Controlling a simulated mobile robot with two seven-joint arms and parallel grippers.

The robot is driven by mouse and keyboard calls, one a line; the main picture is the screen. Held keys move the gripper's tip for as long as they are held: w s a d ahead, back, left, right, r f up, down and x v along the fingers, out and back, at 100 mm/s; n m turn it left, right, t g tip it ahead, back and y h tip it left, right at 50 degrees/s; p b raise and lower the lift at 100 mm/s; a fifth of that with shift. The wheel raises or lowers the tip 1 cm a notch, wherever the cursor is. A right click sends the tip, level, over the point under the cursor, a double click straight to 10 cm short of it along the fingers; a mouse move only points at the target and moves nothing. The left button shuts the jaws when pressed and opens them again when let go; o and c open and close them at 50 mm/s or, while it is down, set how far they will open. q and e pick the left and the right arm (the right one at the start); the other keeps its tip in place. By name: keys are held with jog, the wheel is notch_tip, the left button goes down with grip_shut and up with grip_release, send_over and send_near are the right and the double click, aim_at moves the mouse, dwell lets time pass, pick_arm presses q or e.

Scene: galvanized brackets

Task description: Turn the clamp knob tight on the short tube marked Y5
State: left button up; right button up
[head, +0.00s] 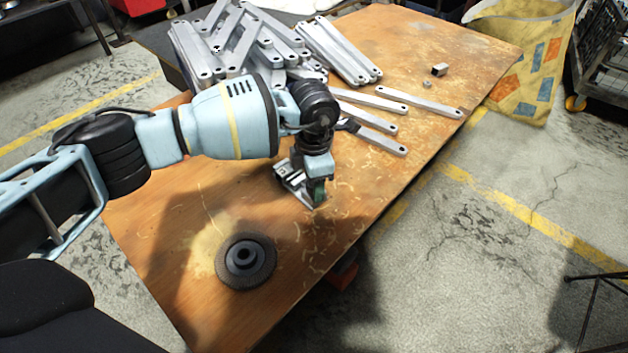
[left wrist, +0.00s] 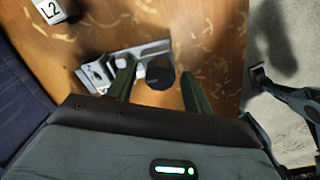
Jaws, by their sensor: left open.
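My left gripper (head: 318,190) is over the wooden bench. In the left wrist view its two green fingers (left wrist: 158,86) are open, with a dark round knob (left wrist: 160,77) showing between them. Gaps show on both sides of the knob; I cannot tell whether the fingertips are level with it. The knob sits by a grey metal clamp fitting (left wrist: 140,50), which shows beside the gripper in the head view (head: 289,176). A white label reading L2 (left wrist: 50,11) shows at the upper left of the wrist view. I see no Y5 mark. My right gripper is not in view.
The bench (head: 200,225) has a black disc with a hub (head: 245,262) near its front. Piled metal bars (head: 240,40) and several loose bars (head: 420,103) lie toward the back. A small block (head: 440,69) lies at the back right. Bare bench lies between disc and gripper.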

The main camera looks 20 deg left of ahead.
pick_arm(q)
jog(key=shift+r+n+p, duration=0.2)
jog(key=shift+n+p, duration=0.45)
jog(key=shift+n, duration=0.15)
jog(key=shift+n+p, duration=0.65)
jog(key=shift+n, duration=0.25)
jog(key=n+p, duration=0.2)
jog(key=n, duration=0.1)
jog(key=shift+n, duration=0.4)
jog(key=n+p, duration=0.3)
jog(key=n, duration=0.2)
jog(key=shift+n+p, duration=0.4)
jog(key=n+p, duration=0.1)
jog(key=n, duration=0.2)
jog(key=shift+p, duration=0.3)
jog(key=shift+f+n+p, duration=0.15)
jog(key=shift+n+p, duration=0.2)
jog(key=shift+n, duration=0.65)
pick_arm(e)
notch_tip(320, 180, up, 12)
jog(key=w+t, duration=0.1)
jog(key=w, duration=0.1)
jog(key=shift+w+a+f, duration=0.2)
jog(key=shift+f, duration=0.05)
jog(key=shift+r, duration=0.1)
